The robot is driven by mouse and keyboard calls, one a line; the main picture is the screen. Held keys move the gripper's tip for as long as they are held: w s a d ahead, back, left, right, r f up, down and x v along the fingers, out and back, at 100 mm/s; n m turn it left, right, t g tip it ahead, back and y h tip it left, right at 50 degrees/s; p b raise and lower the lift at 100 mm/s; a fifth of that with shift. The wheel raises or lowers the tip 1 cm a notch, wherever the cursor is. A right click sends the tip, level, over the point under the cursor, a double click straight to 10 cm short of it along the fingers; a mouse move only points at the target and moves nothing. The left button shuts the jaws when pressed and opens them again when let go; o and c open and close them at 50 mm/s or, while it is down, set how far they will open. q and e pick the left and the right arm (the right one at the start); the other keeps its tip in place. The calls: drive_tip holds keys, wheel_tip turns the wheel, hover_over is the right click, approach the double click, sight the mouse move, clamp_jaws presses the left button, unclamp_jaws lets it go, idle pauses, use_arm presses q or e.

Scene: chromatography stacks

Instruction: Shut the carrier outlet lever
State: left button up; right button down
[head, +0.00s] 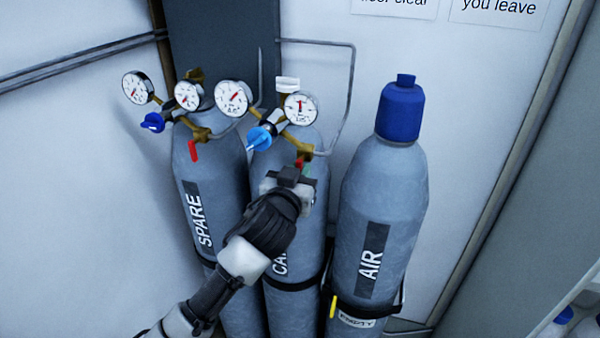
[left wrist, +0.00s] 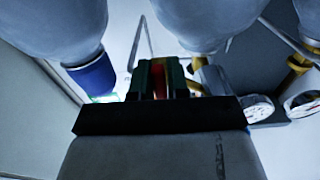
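The carrier cylinder (head: 314,208), its label partly hidden by my arm and showing only "CA", stands in the middle of the row. Its regulator has a blue knob (head: 260,138) and round gauges. Its red outlet lever (head: 299,163) points down below the brass outlet. My left gripper (head: 297,176) is right at the lever's lower end. In the left wrist view the red lever (left wrist: 158,78) shows between the two dark fingertips (left wrist: 163,80); I cannot tell whether they press on it. My right gripper is not in view.
The spare cylinder (head: 215,185) stands on the left with its own red lever (head: 193,150) and blue knob (head: 152,122). The air cylinder (head: 382,205), with a blue cap (head: 400,110), stands close on the right. A thin grey pipe (head: 350,85) runs along the wall behind.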

use_arm(q)
drive_tip(key=o, duration=0.4)
drive_tip(key=shift+c, duration=0.2)
drive_tip(key=shift+s+a+f, duration=0.1)
drive_tip(key=shift+s, duration=0.15)
drive_tip(key=b+v, duration=0.3)
drive_tip(key=v, duration=0.7)
drive_tip(key=shift+s, duration=0.1)
